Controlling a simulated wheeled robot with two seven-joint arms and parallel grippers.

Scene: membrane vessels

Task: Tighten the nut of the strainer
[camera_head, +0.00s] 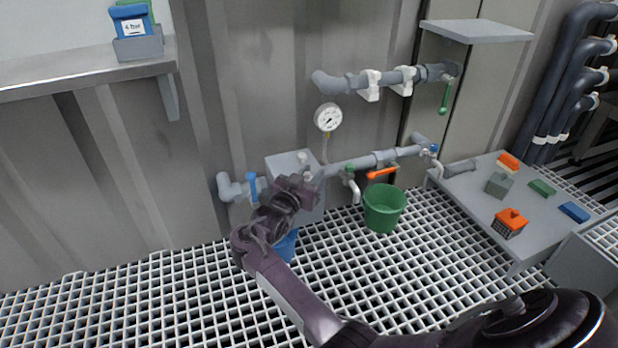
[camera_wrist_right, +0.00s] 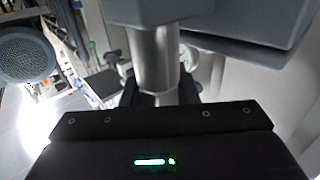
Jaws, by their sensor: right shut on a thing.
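My right gripper (camera_head: 312,184) reaches the low pipe run at the wall, beside a grey box (camera_head: 290,163). In the right wrist view the gripper (camera_wrist_right: 160,98) has its dark fingers on both sides of a metal hex nut (camera_wrist_right: 155,99). The nut sits at the end of a shiny steel cylinder (camera_wrist_right: 157,58), which joins a grey body (camera_wrist_right: 160,10). I take this to be the strainer; in the head view my gripper and wrist hide the nut. The fingers are shut on the nut. My left gripper is not in view.
A green bucket (camera_head: 384,208) stands on the grating right of my wrist. A blue container (camera_head: 286,246) is partly hidden behind my arm. An orange-handled valve (camera_head: 381,173), a blue-handled valve (camera_head: 252,187) and a pressure gauge (camera_head: 328,118) are close by. A grey table (camera_head: 470,200) stands at right.

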